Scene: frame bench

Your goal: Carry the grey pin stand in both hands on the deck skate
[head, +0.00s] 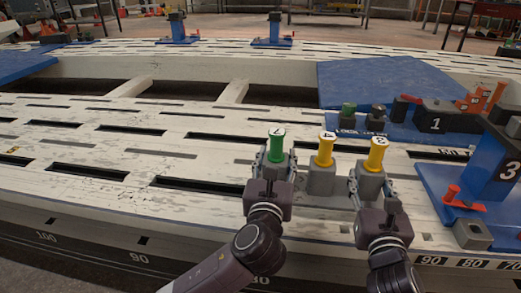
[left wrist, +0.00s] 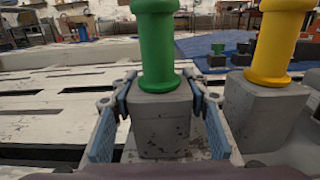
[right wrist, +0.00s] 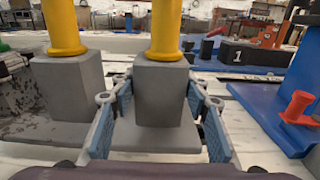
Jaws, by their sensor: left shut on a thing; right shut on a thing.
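The grey pin stand (head: 321,181) has three grey posts on one base, at the near edge of the white slotted frame. A green pin (head: 276,146) stands in its left post, a yellow pin (head: 325,149) in the middle post and another yellow pin (head: 377,154) in the right post. My left gripper (head: 274,172) is shut on the left post, which shows between its blue fingers in the left wrist view (left wrist: 160,125). My right gripper (head: 369,185) is shut on the right post, also seen in the right wrist view (right wrist: 160,95). I cannot tell whether the base touches the frame. No deck skate is clearly identifiable.
A blue fixture marked 3 (head: 490,165) with a red clamp (head: 460,196) stands close on the right. The slotted white surface (head: 110,150) to the left is clear.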

